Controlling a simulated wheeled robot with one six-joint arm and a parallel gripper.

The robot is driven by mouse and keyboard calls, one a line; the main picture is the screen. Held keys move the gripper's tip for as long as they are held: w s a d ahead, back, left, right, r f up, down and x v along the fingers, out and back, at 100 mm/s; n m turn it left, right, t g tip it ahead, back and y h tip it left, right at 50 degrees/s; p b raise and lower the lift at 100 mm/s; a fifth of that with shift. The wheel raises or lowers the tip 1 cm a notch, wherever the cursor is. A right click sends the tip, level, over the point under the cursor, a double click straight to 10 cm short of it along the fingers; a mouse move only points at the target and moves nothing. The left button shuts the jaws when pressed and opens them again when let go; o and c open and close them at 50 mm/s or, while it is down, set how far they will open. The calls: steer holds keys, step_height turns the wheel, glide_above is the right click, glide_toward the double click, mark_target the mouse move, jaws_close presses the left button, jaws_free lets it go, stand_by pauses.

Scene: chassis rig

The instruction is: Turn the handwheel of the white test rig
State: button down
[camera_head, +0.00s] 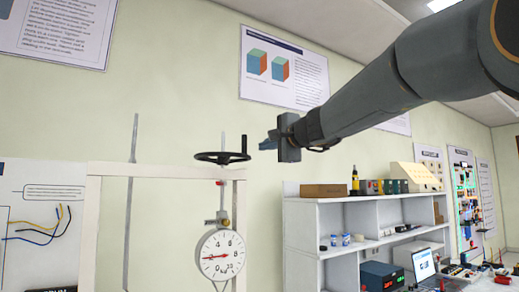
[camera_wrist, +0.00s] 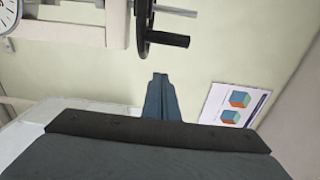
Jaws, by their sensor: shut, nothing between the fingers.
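The white test rig (camera_head: 165,170) stands at the left of centre in the head view, with a round dial gauge (camera_head: 221,255) under its top bar. Its black handwheel (camera_head: 222,158) lies flat on top, with a small upright crank handle on its right rim. My gripper (camera_head: 267,143) is just right of the handwheel, appearing apart from it. In the wrist view the fingers (camera_wrist: 159,78) are shut together and empty. The handwheel (camera_wrist: 143,22) and its handle (camera_wrist: 167,39) show just beyond the fingertips. The handwheel is partly cut off by the top edge there.
A white shelf unit (camera_head: 292,225) with boxes and instruments stands to the right. A laptop (camera_head: 425,265) sits on a bench at the lower right. Posters (camera_head: 284,66) hang on the wall behind. The air around my gripper looks clear apart from the rig.

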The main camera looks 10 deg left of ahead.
steer(key=a+b+v, duration=0.1)
steer(key=b+v, duration=0.2)
steer(key=v, duration=0.6)
steer(key=shift+s+r, duration=0.2)
steer(key=shift+s, duration=0.3)
steer(key=s+d+f+n+g+h, duration=0.1)
steer(key=d+f+g+h, duration=0.15)
steer(key=f, duration=0.95)
steer(key=d+f+n+g+h, duration=0.15)
steer(key=d+f, duration=0.25)
steer(key=f, duration=0.9)
steer(key=s+d+f+n+g+h, duration=0.15)
steer(key=d+f, duration=0.25)
steer(key=f, duration=0.8)
steer(key=s+d+f+n+g+h, duration=0.2)
steer(key=s+d+f, duration=0.3)
steer(key=s+f, duration=0.3)
steer(key=s+d+f+n+g+h, duration=0.2)
steer(key=s+d+f, duration=0.4)
steer(key=s+f, duration=0.3)
steer(key=s+d+f+n+g+h, duration=0.2)
steer(key=s+d+f+g, duration=0.2)
steer(key=s+f, duration=0.4)
step_height(320, 180, down, 4)
steer(key=shift+s+d+f, duration=0.15)
steer(key=shift+s+d, duration=0.1)
steer(key=shift+d, duration=0.45)
